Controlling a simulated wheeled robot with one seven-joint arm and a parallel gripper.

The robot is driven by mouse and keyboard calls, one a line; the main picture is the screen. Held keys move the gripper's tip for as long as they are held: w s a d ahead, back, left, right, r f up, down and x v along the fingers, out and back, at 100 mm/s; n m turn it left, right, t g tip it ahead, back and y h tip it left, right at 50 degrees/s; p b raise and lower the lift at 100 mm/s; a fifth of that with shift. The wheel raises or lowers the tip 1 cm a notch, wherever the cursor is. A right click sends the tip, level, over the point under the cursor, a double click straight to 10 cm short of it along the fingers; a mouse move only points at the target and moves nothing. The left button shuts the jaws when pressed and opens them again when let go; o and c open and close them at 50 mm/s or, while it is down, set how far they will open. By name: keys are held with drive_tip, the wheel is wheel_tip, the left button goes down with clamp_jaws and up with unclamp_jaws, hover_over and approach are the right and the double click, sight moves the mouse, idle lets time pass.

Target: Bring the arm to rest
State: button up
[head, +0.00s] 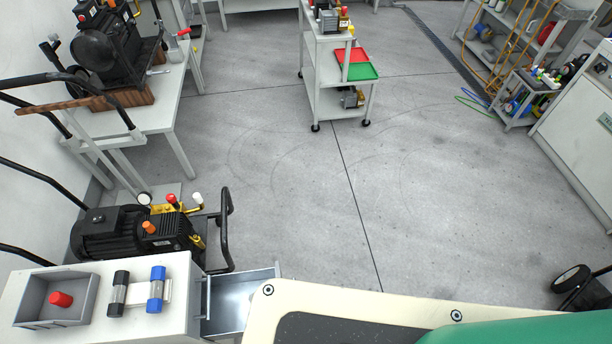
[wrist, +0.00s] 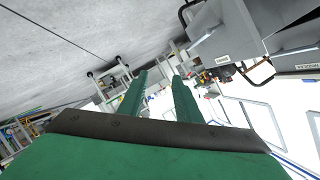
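My gripper (wrist: 160,76) shows in the wrist view as two green fingers standing apart with nothing between them. It is open and empty, pointing out into the room with no object near the fingertips. In the head view, a green part of my own arm fills the bottom right corner, over the pale edge of my body. The gripper itself is not seen in the head view.
A white cabinet (head: 185,325) at bottom left bears a grey bin (head: 35,285) with a red part; its drawer (head: 240,300) is open beside my body. A pump machine (head: 125,230) stands behind it. A trolley (head: 335,95) stands at the back. The middle floor is clear.

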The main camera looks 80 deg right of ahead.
drive_tip(key=w+a+r+n+t+y, duration=0.3)
drive_tip(key=w+a+r+n, duration=0.2)
drive_tip(key=w+r, duration=0.4)
drive_tip(key=w+a+r+n+t+y, duration=0.2)
drive_tip(key=w+a+r+n+y, duration=0.2)
drive_tip(key=w+a+r+n, duration=0.35)
drive_tip(key=w+a+r+n+y, duration=0.1)
drive_tip(key=w+a+r+n, duration=0.1)
drive_tip(key=r, duration=0.5)
drive_tip(key=w+a+r+n+t+y, duration=0.1)
drive_tip(key=a+r, duration=0.3)
drive_tip(key=r, duration=0.4)
drive_tip(key=w+a+r+n+t+y, duration=0.1)
drive_tip(key=w+a+r+n+y, duration=0.2)
drive_tip(key=r, duration=0.4)
drive_tip(key=shift+w+a+r, duration=0.35)
drive_tip(key=shift+w, duration=0.25)
